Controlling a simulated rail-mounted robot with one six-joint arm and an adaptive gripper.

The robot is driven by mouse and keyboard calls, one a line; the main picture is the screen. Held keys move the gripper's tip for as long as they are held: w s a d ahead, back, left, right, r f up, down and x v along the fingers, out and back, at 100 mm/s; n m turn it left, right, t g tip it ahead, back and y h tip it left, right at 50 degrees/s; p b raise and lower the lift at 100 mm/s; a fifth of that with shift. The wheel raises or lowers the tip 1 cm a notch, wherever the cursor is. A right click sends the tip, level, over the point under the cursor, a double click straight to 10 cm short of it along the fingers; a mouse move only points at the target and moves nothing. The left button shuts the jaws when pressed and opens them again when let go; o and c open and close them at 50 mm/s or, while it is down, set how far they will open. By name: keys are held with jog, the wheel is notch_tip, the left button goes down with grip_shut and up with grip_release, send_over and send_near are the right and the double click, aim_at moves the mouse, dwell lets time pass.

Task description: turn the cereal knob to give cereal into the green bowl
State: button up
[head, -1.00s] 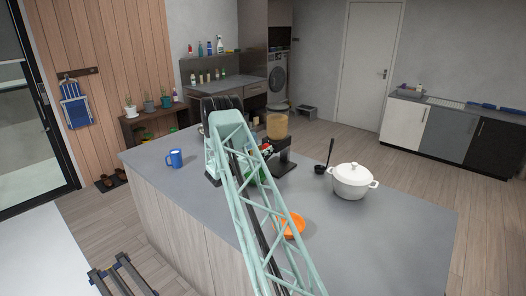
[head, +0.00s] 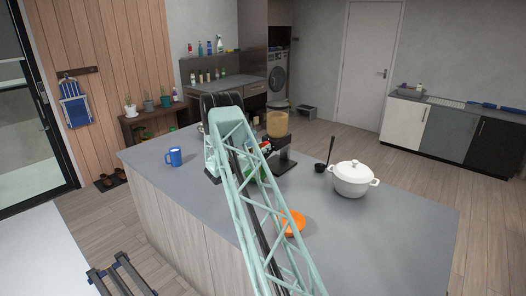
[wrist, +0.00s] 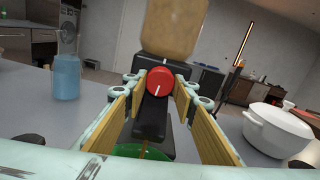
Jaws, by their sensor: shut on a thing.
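The cereal dispenser has a clear container of tan cereal (head: 277,125) on a black stand (head: 284,160). In the wrist view the container (wrist: 186,28) is above my gripper. The red round knob (wrist: 160,81), with a short white mark, sits between the fingers of my gripper (wrist: 158,92), which is shut on it. The mark is near upright, tilted slightly. The green bowl (wrist: 142,151) is below the knob, partly hidden by the black spout and fingers. In the head view my arm hides most of the bowl.
A blue mug (head: 174,157) stands left on the grey island top (head: 375,225). An orange dish (head: 293,222) lies near my arm. A white lidded pot (head: 352,180) and a black ladle (head: 327,158) stand to the right. The right front of the island is clear.

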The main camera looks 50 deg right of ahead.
jog(key=shift+f+m+b, duration=0.15)
jog(key=shift+m+b, duration=0.25)
jog(key=shift+b, duration=0.25)
jog(key=m+b, duration=0.3)
jog(key=b, duration=0.2)
jog(key=m+b, duration=0.2)
jog(key=b, duration=0.1)
jog(key=shift+m+b, duration=0.4)
jog(key=shift+b, duration=0.05)
jog(key=o, duration=0.9)
jog(key=shift+c, duration=0.2)
jog(key=shift+a, duration=0.1)
jog(key=a, duration=1.1)
jog(key=shift+w+a, duration=0.4)
